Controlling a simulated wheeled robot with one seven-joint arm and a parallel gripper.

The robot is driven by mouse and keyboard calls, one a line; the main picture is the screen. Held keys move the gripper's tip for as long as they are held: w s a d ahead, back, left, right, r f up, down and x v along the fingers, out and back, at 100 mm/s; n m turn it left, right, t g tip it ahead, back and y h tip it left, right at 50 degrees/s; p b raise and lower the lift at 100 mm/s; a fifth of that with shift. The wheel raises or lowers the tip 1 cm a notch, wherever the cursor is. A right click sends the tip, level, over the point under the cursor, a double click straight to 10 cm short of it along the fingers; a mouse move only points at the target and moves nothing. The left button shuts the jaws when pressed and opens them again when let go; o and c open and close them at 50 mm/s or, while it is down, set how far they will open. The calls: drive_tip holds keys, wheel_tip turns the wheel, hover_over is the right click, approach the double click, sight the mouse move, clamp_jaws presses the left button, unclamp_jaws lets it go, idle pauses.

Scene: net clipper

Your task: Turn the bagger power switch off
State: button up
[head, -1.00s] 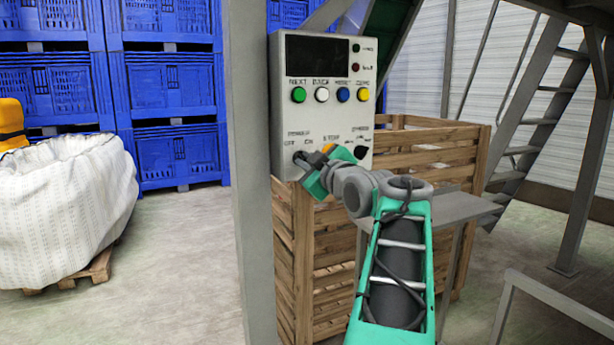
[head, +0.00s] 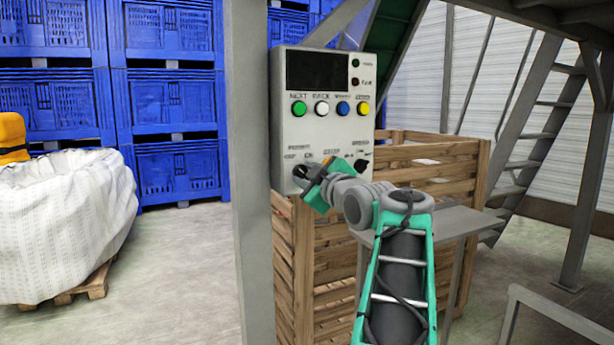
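The grey control panel (head: 335,128) is on the post, with a dark screen at the top and labels along the bottom. The power switch (head: 298,171) is a small dark knob at its lower left, under what looks like OFF and ON lettering; my gripper partly covers it. My gripper (head: 305,175), grey and teal with an orange mark, reaches in from the right with its tips at the knob. I cannot tell whether the tips touch it, how far apart they are, or which way the knob points.
A second black knob (head: 361,166) is at the panel's lower right. A row of coloured buttons (head: 321,108) sits above. A wooden crate (head: 330,250) stands below and behind the panel, with a metal post (head: 252,220) at left. A white bulk bag (head: 65,225) is farther left.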

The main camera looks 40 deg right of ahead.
drive_tip(key=shift+s, duration=0.1)
drive_tip(key=v, duration=0.7)
drive_tip(key=shift+s+p, duration=0.3)
drive_tip(key=shift+a, duration=0.15)
drive_tip(key=w+a+f+m+g+y+p, duration=0.2)
drive_tip(key=w+a+g+p, duration=0.1)
drive_tip(key=a+p, duration=0.7)
drive_tip(key=w+a+f+m+g+y+p, duration=0.1)
drive_tip(key=w+a+m+g+y+p, duration=0.15)
drive_tip(key=a+p, duration=0.65)
drive_tip(key=s+a+f+g+p, duration=0.3)
drive_tip(key=s+a+g+p, duration=0.1)
drive_tip(key=s+a+p, duration=0.3)
drive_tip(key=s+a+f+m+g+p, duration=0.1)
drive_tip(key=s+a+f+g+p, duration=0.1)
drive_tip(key=s+a+g+p, duration=0.2)
drive_tip(key=s+a+p, duration=0.2)
drive_tip(key=s+a, duration=0.1)
drive_tip(key=s, duration=0.1)
drive_tip(key=shift+s+a+f+g+p, duration=0.25)
drive_tip(key=shift+a+f+g+p, duration=0.1)
drive_tip(key=shift+a, duration=0.05)
